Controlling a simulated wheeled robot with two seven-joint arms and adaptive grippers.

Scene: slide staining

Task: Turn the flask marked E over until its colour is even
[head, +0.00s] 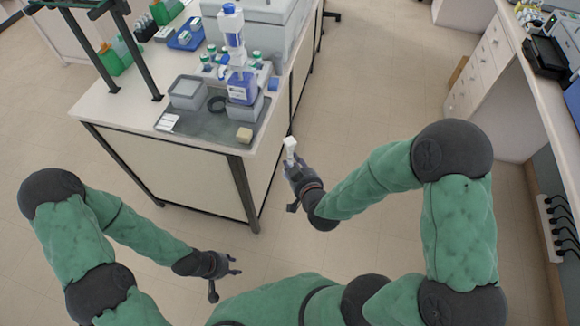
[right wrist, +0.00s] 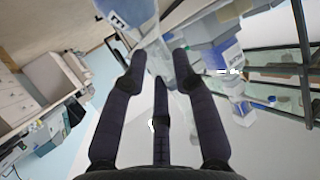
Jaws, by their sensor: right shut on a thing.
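My right gripper (head: 293,168) is shut on a small pale flask (head: 290,146), held in the air just off the bench's right front corner. Only its whitish end shows above the fingers in the head view; the letter on it cannot be read there. In the right wrist view the three dark fingers (right wrist: 158,85) close around a pale, partly see-through body (right wrist: 150,42), with a blue part bearing a light mark at the top edge. The colour inside cannot be judged. My left gripper (head: 222,272) is empty, its fingers spread, low in front of the bench.
A rack of capped bottles stands behind. The floor (head: 370,95) right of the bench is clear.

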